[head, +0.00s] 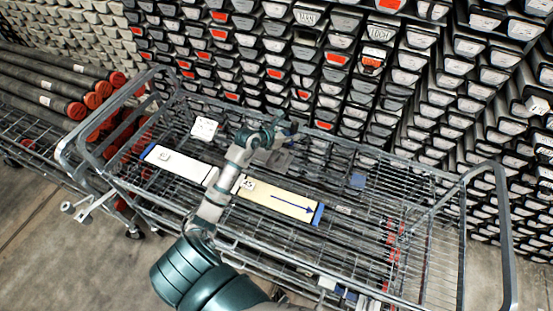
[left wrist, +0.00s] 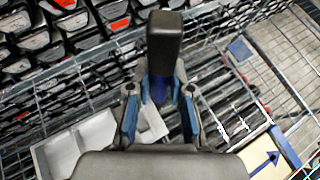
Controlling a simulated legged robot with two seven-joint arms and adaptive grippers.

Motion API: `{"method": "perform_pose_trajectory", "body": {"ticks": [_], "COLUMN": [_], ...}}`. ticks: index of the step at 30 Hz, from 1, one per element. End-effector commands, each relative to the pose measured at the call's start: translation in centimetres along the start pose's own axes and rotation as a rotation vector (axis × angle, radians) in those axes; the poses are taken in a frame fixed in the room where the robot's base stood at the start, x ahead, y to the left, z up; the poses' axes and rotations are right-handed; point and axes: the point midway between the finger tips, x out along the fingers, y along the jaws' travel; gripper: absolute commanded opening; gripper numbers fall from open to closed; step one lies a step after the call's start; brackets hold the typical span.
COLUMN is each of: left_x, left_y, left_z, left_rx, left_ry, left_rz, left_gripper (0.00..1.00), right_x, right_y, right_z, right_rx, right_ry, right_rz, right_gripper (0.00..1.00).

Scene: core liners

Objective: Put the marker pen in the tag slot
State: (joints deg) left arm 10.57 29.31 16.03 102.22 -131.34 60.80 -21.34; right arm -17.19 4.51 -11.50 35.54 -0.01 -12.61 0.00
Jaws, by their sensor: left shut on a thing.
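My left gripper (head: 283,128) is over the middle of the wire cart, near its back side. I cannot tell which hollow is the tag slot. My right gripper is not in view.
The wire cart (head: 450,205) has raised rails and end handles. A white board (head: 178,162) and a cream board (head: 278,206) with a blue arrow lie along its front. Racked core liners (head: 400,75) fill the background.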

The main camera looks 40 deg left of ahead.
Motion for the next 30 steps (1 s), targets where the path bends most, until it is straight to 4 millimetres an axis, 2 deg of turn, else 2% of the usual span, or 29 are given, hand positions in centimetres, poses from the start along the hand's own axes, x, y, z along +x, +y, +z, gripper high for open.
{"method": "perform_pose_trajectory", "body": {"ticks": [1, 4, 8, 15, 20, 24, 30], "left_x": [-0.2, -0.5, -0.2, 1.9, 2.7, 3.8, 4.2], "left_y": [0.8, 2.4, 3.3, 3.3, 3.3, 3.3, 3.3], "left_z": [-1.1, -2.6, -4.3, -8.3, -9.7, -11.6, -12.2], "left_rx": [-0.04, -0.08, -0.1, -0.101, -0.098, -0.098, -0.096], "left_ry": [-0.034, -0.082, -0.107, -0.11, -0.11, -0.11, -0.113], "left_rz": [0.041, 0.108, 0.142, 0.146, 0.145, 0.145, 0.145], "left_gripper": [0.0, 0.0, 0.0, 0.0, 0.0, 0.0, 0.0], "right_x": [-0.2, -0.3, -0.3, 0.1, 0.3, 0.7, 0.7], "right_y": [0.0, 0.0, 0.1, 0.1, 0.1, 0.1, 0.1], "right_z": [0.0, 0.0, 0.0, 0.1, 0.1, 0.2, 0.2], "right_rx": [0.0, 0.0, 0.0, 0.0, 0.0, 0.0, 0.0], "right_ry": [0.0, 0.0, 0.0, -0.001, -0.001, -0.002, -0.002], "right_rz": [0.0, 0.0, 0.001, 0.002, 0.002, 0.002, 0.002], "right_gripper": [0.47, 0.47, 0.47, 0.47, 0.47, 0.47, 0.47]}}
